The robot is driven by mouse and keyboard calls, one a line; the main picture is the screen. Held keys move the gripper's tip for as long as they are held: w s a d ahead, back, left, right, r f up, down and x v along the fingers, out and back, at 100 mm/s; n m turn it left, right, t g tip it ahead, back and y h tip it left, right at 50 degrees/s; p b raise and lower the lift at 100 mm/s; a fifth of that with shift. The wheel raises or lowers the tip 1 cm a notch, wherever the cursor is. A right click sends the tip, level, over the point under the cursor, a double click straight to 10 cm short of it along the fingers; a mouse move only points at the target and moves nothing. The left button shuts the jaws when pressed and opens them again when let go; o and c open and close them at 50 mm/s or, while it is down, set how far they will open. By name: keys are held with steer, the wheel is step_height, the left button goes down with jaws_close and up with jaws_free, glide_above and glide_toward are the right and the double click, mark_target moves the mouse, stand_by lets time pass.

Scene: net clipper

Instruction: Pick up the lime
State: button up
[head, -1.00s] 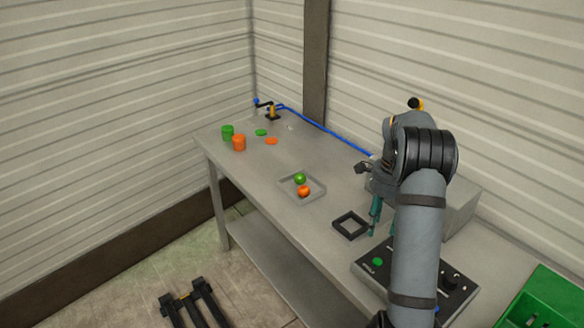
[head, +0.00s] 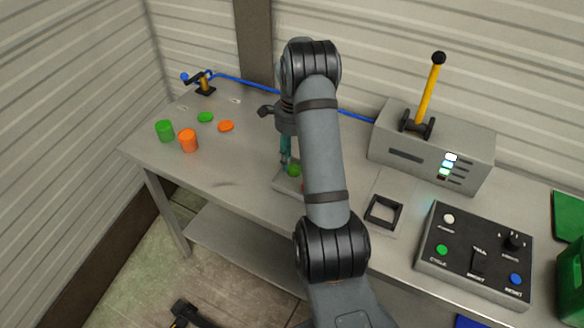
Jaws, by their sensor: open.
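The lime (head: 294,171) is a small green ball in a shallow grey tray (head: 284,187) on the metal table. My gripper (head: 286,160) points down just above and beside the lime, with teal fingers. It is open, and I cannot tell whether a finger touches the lime. My arm hides most of the tray's right side and nearly all of the orange fruit beside the lime.
A square frame (head: 383,212), a control panel (head: 475,253) and a grey lever box (head: 432,147) stand at the right.

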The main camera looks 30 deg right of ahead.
steer(key=shift+s+d+f+p, duration=0.15)
steer(key=shift+f+p, duration=0.15)
steer(key=shift+f, duration=1.5)
steer(key=shift+c, duration=1)
steer(key=c, duration=0.6)
